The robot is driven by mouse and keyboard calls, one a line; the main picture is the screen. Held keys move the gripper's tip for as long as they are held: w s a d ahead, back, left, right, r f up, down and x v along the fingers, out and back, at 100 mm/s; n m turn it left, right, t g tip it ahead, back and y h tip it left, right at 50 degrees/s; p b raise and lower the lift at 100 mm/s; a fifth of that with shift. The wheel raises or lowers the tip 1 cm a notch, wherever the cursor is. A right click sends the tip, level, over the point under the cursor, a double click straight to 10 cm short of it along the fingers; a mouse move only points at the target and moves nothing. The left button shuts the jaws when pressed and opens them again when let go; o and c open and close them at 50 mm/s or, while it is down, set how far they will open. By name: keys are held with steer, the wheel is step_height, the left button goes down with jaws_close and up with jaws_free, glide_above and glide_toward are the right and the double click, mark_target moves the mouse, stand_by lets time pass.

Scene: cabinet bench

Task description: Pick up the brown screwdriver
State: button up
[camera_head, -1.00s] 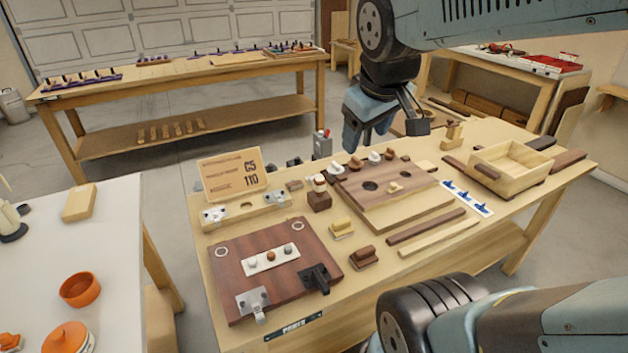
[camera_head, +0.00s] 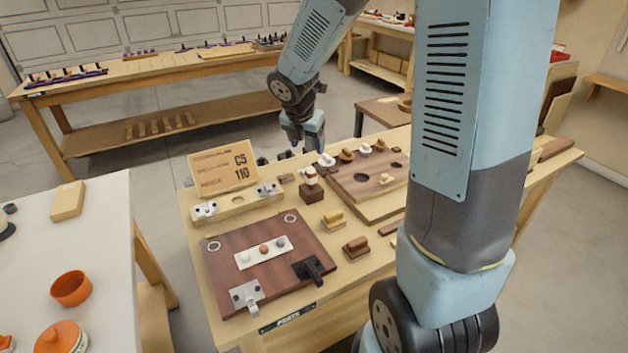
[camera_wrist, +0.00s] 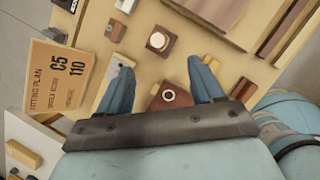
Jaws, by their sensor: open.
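I cannot tell if this piece is the brown screwdriver. No screwdriver can be made out clearly in the head view, where the gripper and arm cover part of the bench's back.
A fitting card (camera_head: 223,167) stands left of the gripper. A brown block with a round light top (camera_head: 312,186) stands nearer the front; it also shows in the wrist view (camera_wrist: 160,41). My arm hides the bench's right part.

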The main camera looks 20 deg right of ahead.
mark_target(310, 171)
steer(key=shift+n, duration=0.7)
steer(key=x, duration=0.6)
steer(key=a+x, duration=0.1)
steer(key=x, duration=0.2)
steer(key=shift+w+d+f, duration=0.15)
steer(key=shift+w+f, duration=0.15)
steer(key=shift+f, duration=0.1)
steer(key=shift+s+x, duration=0.1)
steer(key=shift+x, duration=1.3)
steer(key=shift+s+x, duration=0.15)
steer(key=shift+x, duration=1.25)
steer(key=shift+f, duration=0.1)
steer(key=c, duration=0.9)
step_height(310, 171, up, 18)
